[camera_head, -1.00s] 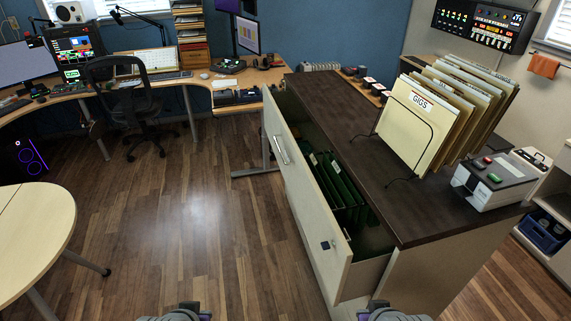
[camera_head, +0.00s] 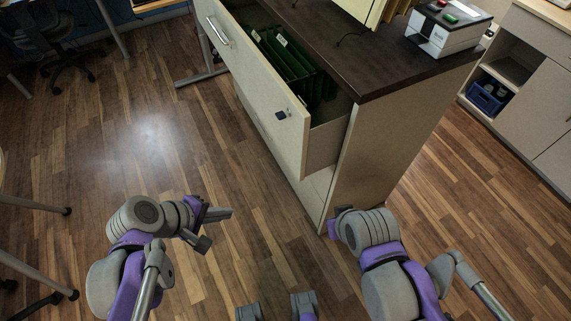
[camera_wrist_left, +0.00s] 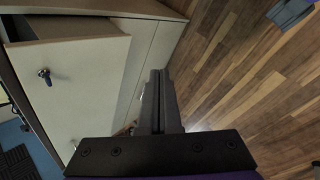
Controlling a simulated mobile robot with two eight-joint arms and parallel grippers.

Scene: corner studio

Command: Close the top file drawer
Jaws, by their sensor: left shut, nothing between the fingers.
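The top file drawer (camera_head: 262,92) stands pulled out of the cabinet (camera_head: 372,150). Its pale front has a bar handle (camera_head: 217,31) and a small dark lock (camera_head: 281,115), and green hanging files (camera_head: 297,66) show inside. In the left wrist view the drawer front (camera_wrist_left: 85,85) shows at the left. My left gripper (camera_head: 226,213) is in front of and below the drawer in the head view, apart from it. Its fingers (camera_wrist_left: 159,75) are shut and empty in the left wrist view. My right arm is at the lower right, near the cabinet's lower corner; its fingers are hidden.
A grey device (camera_head: 447,30) with red and green buttons stands on the dark cabinet top (camera_head: 370,62). Table and chair legs (camera_head: 60,210) are at the left. A pale side unit (camera_head: 530,75) with a blue crate (camera_head: 488,98) stands at the right. Wooden floor (camera_head: 150,130) lies clear before the drawer.

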